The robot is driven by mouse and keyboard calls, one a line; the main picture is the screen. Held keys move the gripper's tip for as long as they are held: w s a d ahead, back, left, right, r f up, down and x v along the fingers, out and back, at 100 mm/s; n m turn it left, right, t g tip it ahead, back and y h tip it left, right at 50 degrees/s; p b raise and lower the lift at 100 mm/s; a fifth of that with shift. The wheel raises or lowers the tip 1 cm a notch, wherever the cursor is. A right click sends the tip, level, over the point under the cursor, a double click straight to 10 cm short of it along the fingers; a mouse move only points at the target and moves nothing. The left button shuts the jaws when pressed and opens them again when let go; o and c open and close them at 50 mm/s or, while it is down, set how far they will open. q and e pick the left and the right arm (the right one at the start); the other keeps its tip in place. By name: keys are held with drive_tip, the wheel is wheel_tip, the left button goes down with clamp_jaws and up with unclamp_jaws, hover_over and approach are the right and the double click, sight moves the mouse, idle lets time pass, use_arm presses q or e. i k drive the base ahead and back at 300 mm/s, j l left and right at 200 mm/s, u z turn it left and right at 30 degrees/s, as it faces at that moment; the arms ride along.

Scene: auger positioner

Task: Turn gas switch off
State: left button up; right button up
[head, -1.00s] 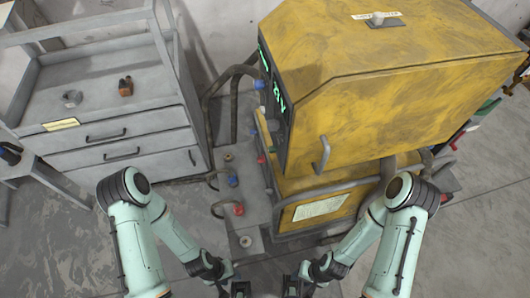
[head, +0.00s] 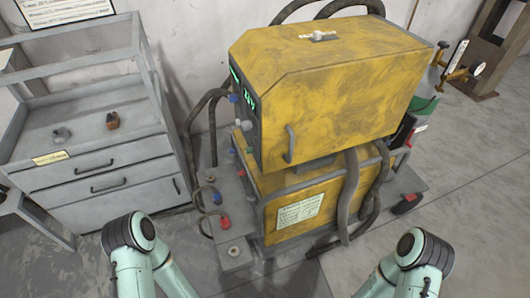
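A green gas cylinder (head: 424,103) stands behind the right end of the yellow machine (head: 320,90), partly hidden by it. A brass regulator with gauges and a valve (head: 458,72) sits at the cylinder's top, in the upper right of the head view. I cannot tell which part is the gas switch. The machine's front panel has green lit displays and small knobs (head: 246,125). Parts of both my arms show at the bottom edge, left and right. Both my grippers are below the frame and out of view.
A grey drawer cart (head: 110,165) with a few small metal parts on top stands at the left. The machine sits on a grey base (head: 225,215) with coloured connectors and thick hoses. Open floor (head: 480,200) lies to the right.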

sight(250, 150)
drive_tip(key=j+z, duration=0.1)
drive_tip(key=z, duration=0.25)
drive_tip(key=j+z, duration=0.1)
drive_tip(key=z, duration=0.3)
drive_tip(key=j+z, duration=0.15)
drive_tip(key=z, duration=0.2)
drive_tip(key=j, duration=2.2)
drive_tip(key=k, duration=0.05)
